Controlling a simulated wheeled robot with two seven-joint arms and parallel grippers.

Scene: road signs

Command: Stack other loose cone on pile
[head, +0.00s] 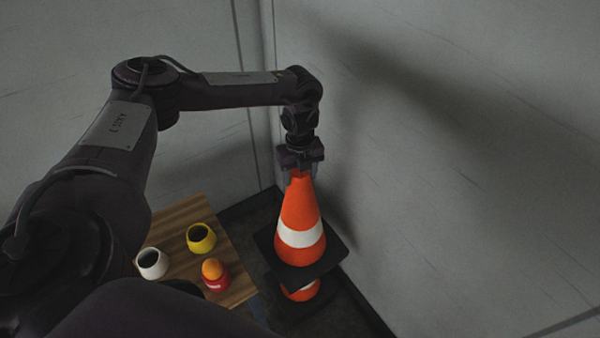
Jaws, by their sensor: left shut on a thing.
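An orange cone (301,218) with a white band and a black square base hangs upright below my left gripper (300,174). The gripper is shut on the cone's tip. Below its base, part of another orange and white cone (301,292) shows, standing in the corner on the floor. The held cone hides the top of the lower one, so I cannot tell whether the two touch or how many cones are in the pile. My right gripper is not in view.
A wooden table (180,216) stands left of the cones. On it are a white cup (152,264), a yellow cup (201,238) and a red cup with an orange ball-like top (214,276). Grey walls meet close behind the cones.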

